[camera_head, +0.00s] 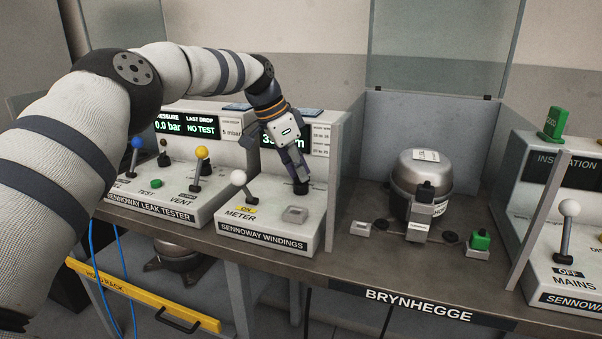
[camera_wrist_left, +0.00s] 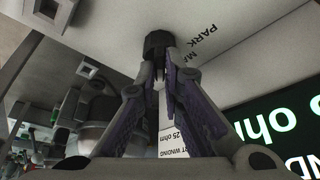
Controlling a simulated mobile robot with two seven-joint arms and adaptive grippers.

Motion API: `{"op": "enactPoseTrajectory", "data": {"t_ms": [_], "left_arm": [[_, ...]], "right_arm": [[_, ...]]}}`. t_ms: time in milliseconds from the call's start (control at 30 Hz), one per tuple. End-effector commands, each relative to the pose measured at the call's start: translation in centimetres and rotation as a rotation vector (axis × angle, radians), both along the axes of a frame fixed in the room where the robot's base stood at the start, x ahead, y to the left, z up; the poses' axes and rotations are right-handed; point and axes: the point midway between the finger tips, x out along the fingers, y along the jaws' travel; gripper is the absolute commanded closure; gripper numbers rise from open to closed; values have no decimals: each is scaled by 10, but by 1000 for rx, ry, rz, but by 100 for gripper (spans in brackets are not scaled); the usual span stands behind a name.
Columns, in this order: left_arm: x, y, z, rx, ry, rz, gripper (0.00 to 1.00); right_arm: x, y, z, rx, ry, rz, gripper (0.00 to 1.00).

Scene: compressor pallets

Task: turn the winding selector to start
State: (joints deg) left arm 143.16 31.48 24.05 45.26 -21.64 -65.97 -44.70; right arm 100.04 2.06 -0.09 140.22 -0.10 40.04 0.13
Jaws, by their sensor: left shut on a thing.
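The winding selector, a small black knob (camera_head: 301,188), stands on top of the grey Sennoway Windings box (camera_head: 265,243). My left gripper (camera_head: 297,174) reaches down over this box and is shut on the knob. In the left wrist view the fingers (camera_wrist_left: 160,75) close around the black knob (camera_wrist_left: 158,40), with the word PARK printed on the panel beside it. Which mark the knob points at is hidden. The box's green display (camera_head: 270,139) is partly covered by my gripper. My right gripper is in neither view.
A white-knobbed METER lever (camera_head: 239,178) stands left of the selector. The leak tester (camera_head: 155,205) with its levers is further left. A compressor (camera_head: 420,182) sits on the bench to the right. The mains tester (camera_head: 560,260) is at far right.

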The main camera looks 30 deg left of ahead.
Motion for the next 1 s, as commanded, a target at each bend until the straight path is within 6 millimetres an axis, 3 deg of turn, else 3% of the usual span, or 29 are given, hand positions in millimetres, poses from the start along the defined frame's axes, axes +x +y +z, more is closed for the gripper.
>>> {"op": "enactPoseTrajectory", "data": {"t_ms": [700,733,800,1000], "left_arm": [[-1,0,-3,1,8,-73,100],[-1,0,-3,1,8,-73,87],[-1,0,-3,1,8,-73,72],[0,0,-2,1,5,-71,72]], "right_arm": [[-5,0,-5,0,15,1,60],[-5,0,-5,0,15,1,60],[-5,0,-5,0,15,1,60],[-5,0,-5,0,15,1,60]]}}
